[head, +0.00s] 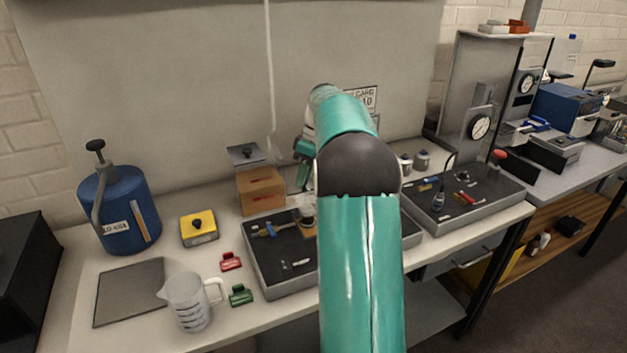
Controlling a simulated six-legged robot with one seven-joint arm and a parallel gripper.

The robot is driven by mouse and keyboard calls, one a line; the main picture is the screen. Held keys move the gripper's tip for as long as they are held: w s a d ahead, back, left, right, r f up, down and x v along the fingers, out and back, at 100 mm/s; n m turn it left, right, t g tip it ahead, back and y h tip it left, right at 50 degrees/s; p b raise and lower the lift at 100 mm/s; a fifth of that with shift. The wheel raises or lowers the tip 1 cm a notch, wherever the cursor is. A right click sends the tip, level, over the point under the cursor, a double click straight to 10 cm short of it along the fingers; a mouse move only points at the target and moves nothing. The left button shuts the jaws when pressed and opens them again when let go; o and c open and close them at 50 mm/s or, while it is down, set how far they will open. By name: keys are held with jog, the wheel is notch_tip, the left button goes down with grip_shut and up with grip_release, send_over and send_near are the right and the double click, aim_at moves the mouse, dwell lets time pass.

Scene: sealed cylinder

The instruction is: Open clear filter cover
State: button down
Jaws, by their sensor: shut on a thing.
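My gripper (304,188) points down behind my teal arm, over the left black-topped tray (275,272). Only part of it shows, and its fingertips are small and partly hidden. It is shut at the top of a small pale, see-through cylindrical part (307,217), which looks like the clear filter cover. The part stands upright at the tray's back, its right side close to my arm. I cannot tell whether it is seated or lifted.
A wooden box (261,190) with a grey knobbed lid (247,154) stands behind the tray. A measuring jug (188,303), green clip (240,295), red clip (230,261), yellow block (199,229) and blue canister (128,212) are left. Another tray (465,203) is right.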

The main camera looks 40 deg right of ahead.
jog(key=w+d+f, duration=0.3)
jog(key=w+f, duration=0.1)
jog(key=w, duration=0.6)
jog(key=shift+d+f, duration=0.4)
jog(key=shift+d+r, duration=0.1)
jog(key=c, duration=1.2)
grip_release()
jog(key=shift+d, duration=0.1)
jog(key=shift+o, duration=0.2)
jog(key=shift+w+a+f, duration=0.1)
jog(key=shift+a+f, duration=0.15)
jog(key=shift+f, duration=0.05)
jog(key=shift+a+r, duration=0.15)
jog(key=shift+r, duration=0.05)
